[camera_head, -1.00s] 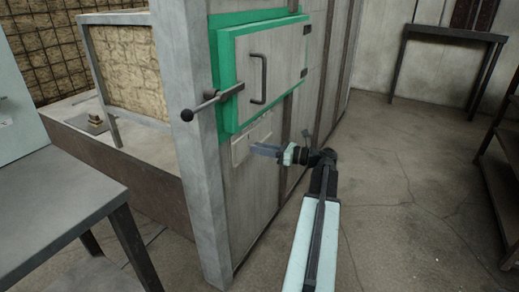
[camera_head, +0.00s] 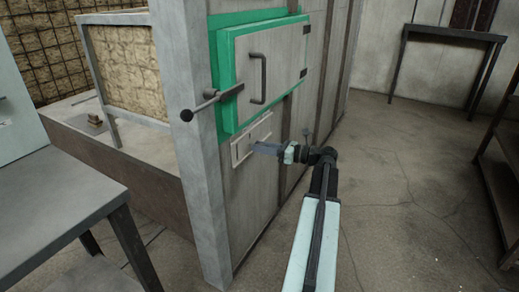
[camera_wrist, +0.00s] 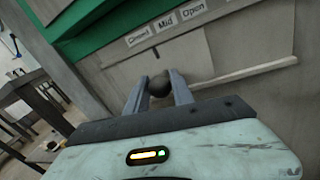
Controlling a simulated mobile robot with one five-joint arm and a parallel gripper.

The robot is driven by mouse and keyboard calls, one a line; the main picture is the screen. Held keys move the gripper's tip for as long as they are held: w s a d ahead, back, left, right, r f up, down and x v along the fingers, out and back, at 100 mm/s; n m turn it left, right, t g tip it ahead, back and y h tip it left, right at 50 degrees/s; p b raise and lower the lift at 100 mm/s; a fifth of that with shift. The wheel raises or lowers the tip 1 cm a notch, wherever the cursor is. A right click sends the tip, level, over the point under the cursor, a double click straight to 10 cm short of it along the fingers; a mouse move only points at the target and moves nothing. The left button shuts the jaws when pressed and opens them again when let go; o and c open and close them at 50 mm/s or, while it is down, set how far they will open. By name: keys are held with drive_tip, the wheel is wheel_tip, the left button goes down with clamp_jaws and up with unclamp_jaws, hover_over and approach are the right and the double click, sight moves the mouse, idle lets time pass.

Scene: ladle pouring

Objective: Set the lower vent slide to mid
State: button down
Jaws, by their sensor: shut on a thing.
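The lower vent slide (camera_wrist: 190,58) is a pale plate under a label strip reading Closed, Mid and Open (camera_wrist: 166,23) in the wrist view. Its round dark knob (camera_wrist: 159,86) sits between the fingers of my gripper (camera_wrist: 160,92), which is shut on it. The knob appears below the Closed and Mid end of the strip; its exact setting is hard to tell from this slant. In the head view the vent panel (camera_head: 239,151) is on the wall below the green-framed door, and my gripper (camera_head: 254,148) reaches it from the right, its tips small there.
The door (camera_head: 281,64) with its handle (camera_head: 259,79) and a latch lever (camera_head: 212,103) projects above my gripper. A metal table (camera_head: 55,204) stands at the left. Floor (camera_head: 405,190) to the right of my arm is open.

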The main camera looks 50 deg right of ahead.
drive_tip(key=d, duration=0.3)
drive_tip(key=shift+w, duration=0.4)
drive_tip(key=c, duration=1.1)
unclamp_jaws()
drive_tip(key=shift+s, duration=0.1)
approach(253, 141)
drive_tip(key=v, duration=0.2)
drive_tip(key=shift+s+r, duration=0.1)
drive_tip(key=shift+s, duration=0.25)
